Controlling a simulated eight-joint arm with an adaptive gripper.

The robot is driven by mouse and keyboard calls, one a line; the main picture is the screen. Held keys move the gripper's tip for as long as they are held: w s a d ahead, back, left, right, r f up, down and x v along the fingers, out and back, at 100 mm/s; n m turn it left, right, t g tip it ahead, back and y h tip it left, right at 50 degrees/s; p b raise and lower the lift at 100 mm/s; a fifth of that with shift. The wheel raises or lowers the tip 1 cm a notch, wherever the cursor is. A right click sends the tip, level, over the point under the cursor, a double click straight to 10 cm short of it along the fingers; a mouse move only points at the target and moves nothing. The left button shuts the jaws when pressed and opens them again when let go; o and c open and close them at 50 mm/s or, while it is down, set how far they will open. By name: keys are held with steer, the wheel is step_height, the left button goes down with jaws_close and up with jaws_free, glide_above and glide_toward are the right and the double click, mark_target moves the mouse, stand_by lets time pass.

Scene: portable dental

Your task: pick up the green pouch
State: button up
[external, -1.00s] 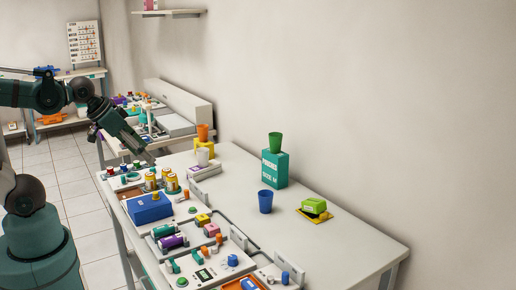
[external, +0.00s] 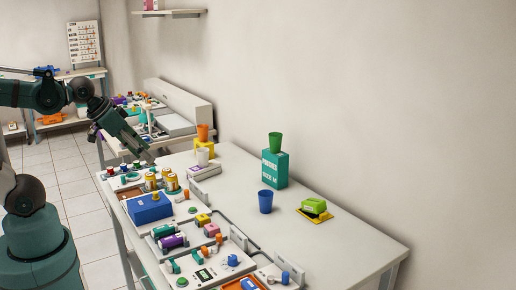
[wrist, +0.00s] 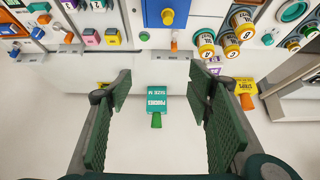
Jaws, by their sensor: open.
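The green pouch (external: 314,205) is a small bright green block-like item. It rests on a flat yellow pad (external: 322,216) on the right part of the white table, near the wall. My gripper (external: 147,155) is at the far left end of the table, above it and well away from the pouch. In the wrist view my gripper (wrist: 158,80) is open, its two fingers wide apart with nothing between them. A small yellow patch shows by the left finger in that view. The pouch itself cannot be made out there.
A teal box (external: 274,168) with a green cup (external: 275,142) on top and a blue cup (external: 265,201) stand left of the pouch. A blue case (external: 149,207), yellow cans (external: 151,181) and equipment trays (external: 203,250) fill the front. The table right of the pouch is clear.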

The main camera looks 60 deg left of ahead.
stand_by(0.3)
steer(key=w+d+r+m+g+h+p, duration=0.1)
steer(key=w+d+r+m, duration=0.15)
steer(key=w, duration=0.55)
steer(key=w+d+r+m+g+p, duration=0.1)
steer(key=w+d+r+m, duration=0.2)
steer(key=w, duration=0.5)
steer(key=m+g+h+p, duration=0.3)
steer(key=m+g+p, duration=0.15)
steer(key=m, duration=0.75)
glide_above(309, 200)
steer(key=shift+n, duration=0.25)
steer(key=f, duration=2)
steer(key=shift+w+a, duration=0.1)
steer(key=shift+a, duration=0.25)
steer(key=shift+w+d+f+h, duration=0.1)
steer(key=shift+d+f+h, duration=0.05)
steer(key=shift+f+h, duration=0.15)
